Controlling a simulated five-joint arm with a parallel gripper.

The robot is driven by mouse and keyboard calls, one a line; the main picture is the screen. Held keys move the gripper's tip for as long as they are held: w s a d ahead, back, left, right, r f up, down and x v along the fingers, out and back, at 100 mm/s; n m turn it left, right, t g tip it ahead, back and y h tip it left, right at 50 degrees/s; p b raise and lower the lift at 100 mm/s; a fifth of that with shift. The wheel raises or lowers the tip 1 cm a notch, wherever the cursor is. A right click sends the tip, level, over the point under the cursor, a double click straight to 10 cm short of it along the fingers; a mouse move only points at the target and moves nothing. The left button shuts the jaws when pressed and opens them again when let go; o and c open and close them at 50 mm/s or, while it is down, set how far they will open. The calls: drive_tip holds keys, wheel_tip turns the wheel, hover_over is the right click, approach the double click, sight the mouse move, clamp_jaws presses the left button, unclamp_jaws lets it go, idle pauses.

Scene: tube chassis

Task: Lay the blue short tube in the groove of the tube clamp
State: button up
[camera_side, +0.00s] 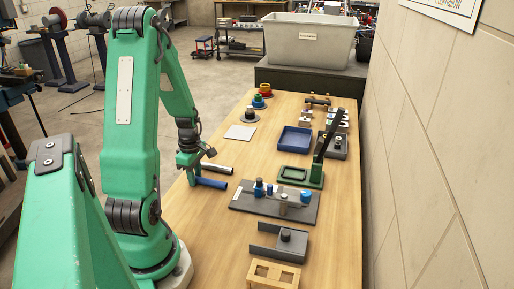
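The blue short tube (211,183) lies on the wooden table beside the silver tube (218,168), roughly parallel to it. My gripper (201,167) is low over the left ends of these tubes. Its two fingers look spread apart, with nothing seen between them. The lower finger overlaps the blue tube's left end, and contact cannot be told. Which fixture is the tube clamp is unclear. A grey channel-shaped fixture with a dark knob (281,243) stands near the front, and a dark plate with blue and grey posts (268,206) lies behind it. No groove shows clearly.
A green fixture with a tall black lever (317,172) stands right of the tubes. Behind are a blue tray (296,140), a white sheet (240,132) and coloured round pieces (259,101). A wall bounds the right. Table left of the dark plate is clear.

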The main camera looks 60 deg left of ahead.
drive_tip(key=c, duration=0.5)
drive_tip(key=shift+o, duration=0.2)
drive_tip(key=shift+r, duration=0.15)
drive_tip(key=shift+r, duration=2.85)
